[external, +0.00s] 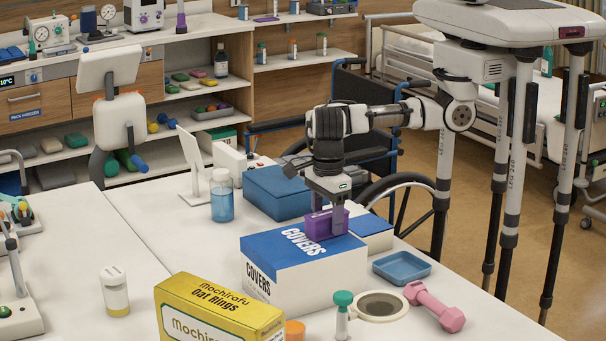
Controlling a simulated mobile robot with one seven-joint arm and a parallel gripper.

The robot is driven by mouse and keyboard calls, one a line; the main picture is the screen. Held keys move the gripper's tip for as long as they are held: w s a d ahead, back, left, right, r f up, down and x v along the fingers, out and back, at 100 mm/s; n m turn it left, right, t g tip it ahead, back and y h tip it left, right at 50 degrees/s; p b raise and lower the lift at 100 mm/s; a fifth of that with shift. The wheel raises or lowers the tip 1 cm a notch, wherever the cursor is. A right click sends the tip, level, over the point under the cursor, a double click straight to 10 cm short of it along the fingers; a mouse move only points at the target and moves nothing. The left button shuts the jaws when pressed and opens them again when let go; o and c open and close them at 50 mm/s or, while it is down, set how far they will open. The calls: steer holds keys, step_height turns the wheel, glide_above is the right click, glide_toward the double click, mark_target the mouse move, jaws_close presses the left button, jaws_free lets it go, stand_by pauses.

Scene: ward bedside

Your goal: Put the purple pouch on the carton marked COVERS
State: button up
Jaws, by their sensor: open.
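The carton marked COVERS (300,273) stands on the white table, white-sided with a blue top. The purple pouch (326,226) is on its blue top, towards the back right, and appears to rest on it. My gripper (324,208) points straight down right over the pouch, with its fingers at the pouch's upper part. The jaws are open. The fingertips are partly hidden, and I cannot tell whether they touch the pouch.
A blue box (272,194) stands behind the carton, and a smaller blue-topped box (373,232) at its right. A blue tray (402,266), pink dumbbell (436,307), green-capped tube (342,314) and yellow cereal box (215,312) stand around the carton. A bottle (223,200) stands at left.

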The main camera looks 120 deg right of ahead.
mark_target(328, 213)
step_height(328, 213, up, 12)
steer(key=shift+f+b, duration=0.2)
steer(key=shift+b, duration=0.25)
